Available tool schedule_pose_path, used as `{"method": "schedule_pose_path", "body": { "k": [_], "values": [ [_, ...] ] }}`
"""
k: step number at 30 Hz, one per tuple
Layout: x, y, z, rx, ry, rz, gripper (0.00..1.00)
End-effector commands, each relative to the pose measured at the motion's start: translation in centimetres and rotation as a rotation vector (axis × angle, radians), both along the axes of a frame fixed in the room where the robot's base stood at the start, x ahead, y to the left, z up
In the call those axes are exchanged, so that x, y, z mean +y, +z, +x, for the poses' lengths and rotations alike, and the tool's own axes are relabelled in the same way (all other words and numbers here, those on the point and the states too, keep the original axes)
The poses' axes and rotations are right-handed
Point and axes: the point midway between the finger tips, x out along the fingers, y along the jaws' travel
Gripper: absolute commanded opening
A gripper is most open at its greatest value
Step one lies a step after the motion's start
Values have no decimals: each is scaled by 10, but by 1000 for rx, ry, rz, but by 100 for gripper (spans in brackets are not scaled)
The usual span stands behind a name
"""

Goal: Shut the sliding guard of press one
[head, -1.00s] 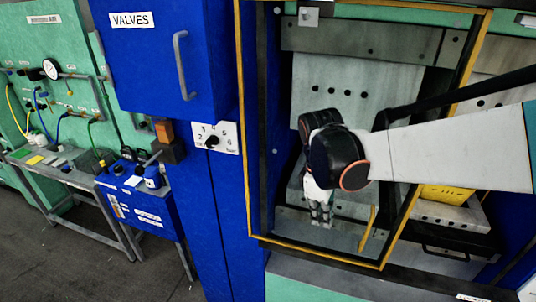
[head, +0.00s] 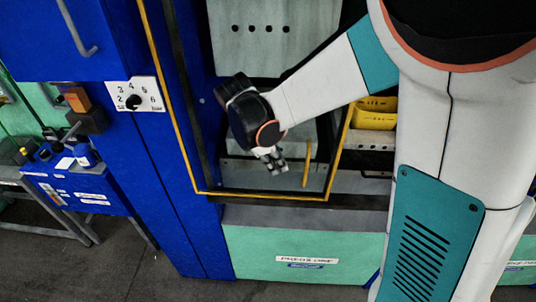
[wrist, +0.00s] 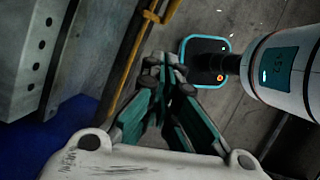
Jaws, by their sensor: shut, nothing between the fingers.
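The sliding guard (head: 262,196) is a yellow-edged clear panel across the left part of the press opening. To its right the opening is uncovered. A short upright yellow handle (head: 307,163) stands near the guard's lower right. My gripper (head: 275,166) is in front of the panel, just left of the handle in the head view, with its fingers together and empty. In the wrist view my shut fingers (wrist: 160,75) are beside a yellow bar (wrist: 132,72) with a bracket; they look apart from it, but the exact gap is hard to judge.
A yellow bin (head: 375,113) sits inside the opening, right of the guard. A blue post carries a numbered dial plate (head: 134,95) at left. A green panel (head: 290,242) with a label is below the opening. Bare floor (head: 150,265) shows at lower left.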

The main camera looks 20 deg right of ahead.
Motion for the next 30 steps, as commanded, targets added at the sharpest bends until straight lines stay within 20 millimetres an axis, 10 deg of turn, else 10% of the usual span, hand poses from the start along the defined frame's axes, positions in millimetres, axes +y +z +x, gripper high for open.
{"method": "schedule_pose_path", "body": {
  "k": [30],
  "values": [
    [-59, -5, -13, -1, -5, 0, 0]
  ]
}}
